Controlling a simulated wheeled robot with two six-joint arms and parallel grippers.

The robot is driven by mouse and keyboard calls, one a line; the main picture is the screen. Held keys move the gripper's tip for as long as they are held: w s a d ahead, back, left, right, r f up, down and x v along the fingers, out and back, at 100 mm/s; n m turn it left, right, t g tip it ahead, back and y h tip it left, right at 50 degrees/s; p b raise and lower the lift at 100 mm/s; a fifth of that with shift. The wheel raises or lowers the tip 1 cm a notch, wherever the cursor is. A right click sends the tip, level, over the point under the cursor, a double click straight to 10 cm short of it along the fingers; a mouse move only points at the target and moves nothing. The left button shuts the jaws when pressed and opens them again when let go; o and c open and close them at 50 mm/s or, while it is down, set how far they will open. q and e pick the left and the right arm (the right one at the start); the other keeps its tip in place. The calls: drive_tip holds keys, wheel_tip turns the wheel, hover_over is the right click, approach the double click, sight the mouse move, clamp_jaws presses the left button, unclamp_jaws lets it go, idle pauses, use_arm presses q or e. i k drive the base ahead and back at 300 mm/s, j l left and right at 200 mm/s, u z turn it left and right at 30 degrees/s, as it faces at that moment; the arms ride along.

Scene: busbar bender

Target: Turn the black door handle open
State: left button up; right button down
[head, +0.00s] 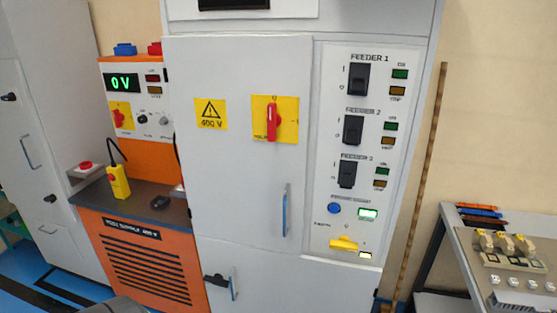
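A black door handle (215,281) sits at the upper left of the lower door (265,285) of the grey cabinet. It lies roughly level, with a slight tilt, beside a small upright pull bar (234,286). The lower door looks closed, and the frame's bottom edge cuts it off. Two other small black handles, an upper one (9,97) and a lower one (50,198), are on the grey cabinet at the far left. Neither of my grippers shows in the head view.
The upper cabinet door (215,180) looks closed, with a red rotary switch (272,122) and a blue-grey pull bar (287,210). An orange test supply (140,255) stands close on the left. A bench (480,270) stands right, beyond a leaning wooden pole (415,190).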

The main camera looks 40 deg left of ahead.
sight(218, 280)
drive_tip(key=u, duration=2)
